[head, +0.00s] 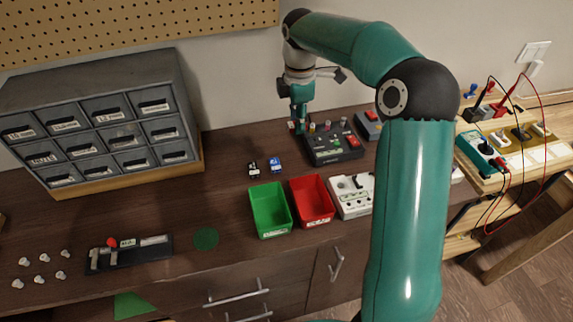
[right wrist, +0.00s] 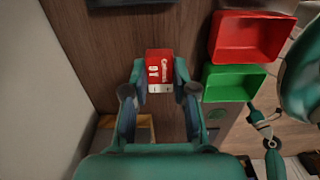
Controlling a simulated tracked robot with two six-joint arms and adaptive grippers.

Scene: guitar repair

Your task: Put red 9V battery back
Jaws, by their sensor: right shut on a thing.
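The red 9V battery (right wrist: 160,70) with white lettering and a pale end band sits between my right gripper's fingertips (right wrist: 160,82) in the right wrist view. The fingers touch it on both sides. Brown bench top shows around the battery. In the head view my right gripper (head: 299,122) points down at the back of the bench, by the left end of a black unit with knobs (head: 336,147). I cannot make out the battery clearly there. A black-and-white block (head: 253,168) and a blue-and-white block (head: 275,164) stand nearer the front.
A green bin (head: 270,209) and a red bin (head: 313,201) stand side by side at the bench front, beside a white unit (head: 351,196). A grey drawer cabinet (head: 105,125) stands at the back left.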

